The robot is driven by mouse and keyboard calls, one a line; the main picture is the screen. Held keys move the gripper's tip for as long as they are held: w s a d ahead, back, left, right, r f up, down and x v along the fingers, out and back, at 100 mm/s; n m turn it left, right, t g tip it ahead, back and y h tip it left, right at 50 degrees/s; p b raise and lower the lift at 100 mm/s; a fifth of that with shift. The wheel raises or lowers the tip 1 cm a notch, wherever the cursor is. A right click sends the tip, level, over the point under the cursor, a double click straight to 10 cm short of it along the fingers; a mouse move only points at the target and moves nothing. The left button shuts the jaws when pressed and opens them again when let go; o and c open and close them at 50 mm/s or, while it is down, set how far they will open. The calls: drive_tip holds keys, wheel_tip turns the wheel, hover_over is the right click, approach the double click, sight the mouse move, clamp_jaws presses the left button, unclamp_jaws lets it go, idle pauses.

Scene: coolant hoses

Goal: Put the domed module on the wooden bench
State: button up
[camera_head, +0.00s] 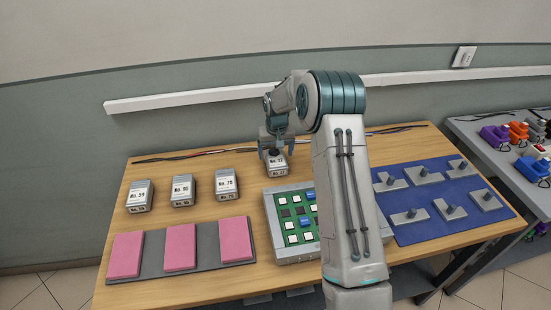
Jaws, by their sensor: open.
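The wooden bench (165,222) fills the middle of the head view. My gripper (273,152) is open and points down over a small grey module (277,169) with a white label, near the back of the bench. A dark rounded shape shows on top of this module, between the fingers; I cannot tell for sure that it is a dome. I also cannot tell whether the fingers touch it. Three similar grey modules with flat white labels stand to its left: the left one (140,199), the middle one (182,191) and the right one (226,185).
A dark tray with three pink blocks (180,248) lies front left. A grey-framed green board (291,214) sits mid-bench, partly hidden by my arm. A blue mat (437,197) with several grey knobbed plates lies right. Cables run along the back. A grey table (484,144) stands right.

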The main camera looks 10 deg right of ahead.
sight(276, 160)
wheel_tip(276, 160, up, 8)
drive_tip(key=s, duration=0.1)
drive_tip(key=s+r, duration=1.1)
drive_tip(key=s, duration=0.5)
drive_tip(key=s+t, duration=0.1)
drive_tip(key=s, duration=2.1)
drive_tip(key=shift+s+f+t+b, duration=0.2)
drive_tip(key=shift+s+t+b, duration=0.05)
drive_tip(key=shift+t+b, duration=0.1)
